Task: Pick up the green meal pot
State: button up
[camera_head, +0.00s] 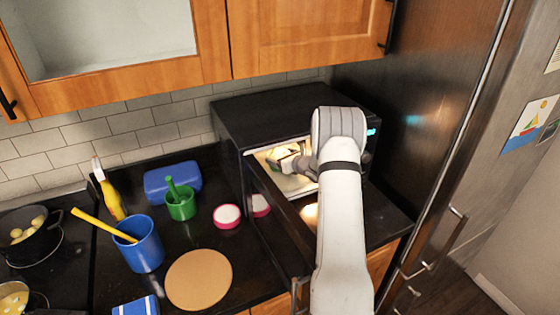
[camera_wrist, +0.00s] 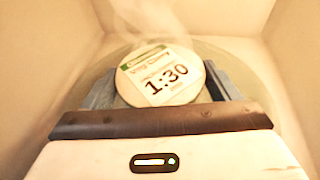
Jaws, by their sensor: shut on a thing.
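The green meal pot (camera_wrist: 165,75) has a pale round lid with a green-edged label reading "1:30". It sits inside the lit microwave (camera_head: 262,115), on what looks like a clear round plate. My gripper (camera_wrist: 160,92) is shut on the pot, with one grey finger at each side of it. In the head view, the pot (camera_head: 284,153) shows pale with a bit of green at the end of my gripper (camera_head: 297,162). My arm hides part of the microwave opening. The pot's lower part is hidden in the wrist view.
The microwave door (camera_head: 283,215) hangs open at the left of my arm. Microwave walls stand close around the pot. On the counter left are a green cup (camera_head: 181,207), blue cup (camera_head: 143,250), red-and-white tub (camera_head: 227,215) and round board (camera_head: 199,280). A fridge (camera_head: 430,110) stands right.

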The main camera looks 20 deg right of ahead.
jog(key=c, duration=0.4)
jog(key=shift+r, duration=0.1)
